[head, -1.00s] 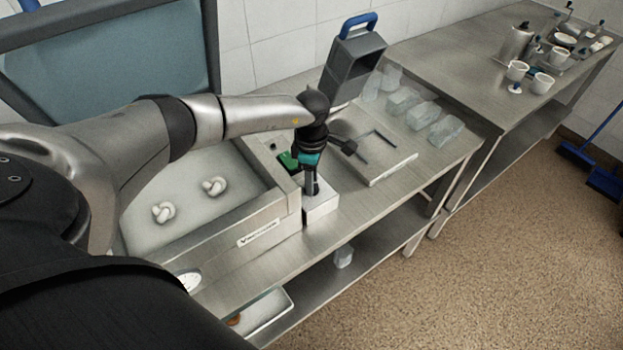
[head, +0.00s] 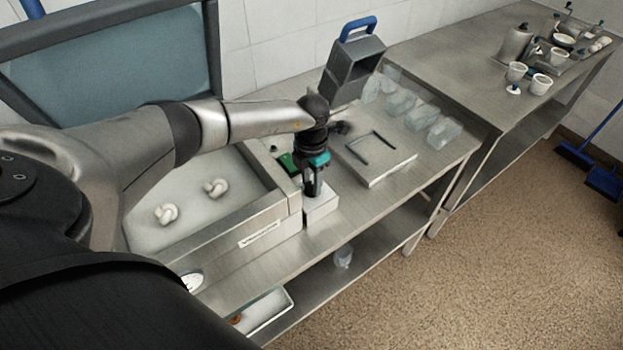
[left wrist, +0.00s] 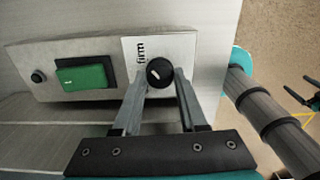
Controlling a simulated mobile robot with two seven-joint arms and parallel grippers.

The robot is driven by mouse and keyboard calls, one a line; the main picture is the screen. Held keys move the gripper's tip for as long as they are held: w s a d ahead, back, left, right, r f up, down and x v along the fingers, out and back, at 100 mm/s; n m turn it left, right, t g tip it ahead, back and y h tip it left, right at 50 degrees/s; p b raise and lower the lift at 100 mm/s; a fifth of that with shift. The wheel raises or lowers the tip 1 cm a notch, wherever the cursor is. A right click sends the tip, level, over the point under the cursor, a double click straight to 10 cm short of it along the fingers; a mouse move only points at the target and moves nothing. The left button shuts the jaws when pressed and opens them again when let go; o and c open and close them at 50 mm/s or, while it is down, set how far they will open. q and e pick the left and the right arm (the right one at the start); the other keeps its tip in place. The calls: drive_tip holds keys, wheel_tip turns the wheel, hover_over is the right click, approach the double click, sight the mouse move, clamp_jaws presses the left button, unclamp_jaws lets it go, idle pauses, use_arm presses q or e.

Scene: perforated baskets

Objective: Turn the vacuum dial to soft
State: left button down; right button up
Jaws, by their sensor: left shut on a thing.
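The vacuum dial (left wrist: 159,72) is a round black knob with a white pointer mark, on a pale plate (left wrist: 185,45) with the word "firm" printed to the left of the knob. The word "soft" is not visible. My left gripper (left wrist: 160,76) has its two fingertips on either side of the knob and is shut on it. In the head view my left gripper (head: 312,188) points down at the small metal box at the right end of the vacuum machine (head: 230,245), and hides the dial.
A green switch (left wrist: 82,75) and a small black button (left wrist: 38,76) sit left of the dial. A metal plate with a black frame (head: 375,158) lies right of my gripper. A grey bin with a blue handle (head: 350,65) and clear containers (head: 400,102) stand behind.

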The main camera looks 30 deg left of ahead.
sight(311, 185)
use_arm(q)
drive_tip(key=shift+r+n, duration=0.1)
drive_tip(key=shift+n, duration=0.7)
drive_tip(key=shift+c, duration=2.2)
unclamp_jaws()
wheel_tip(311, 185, up, 15)
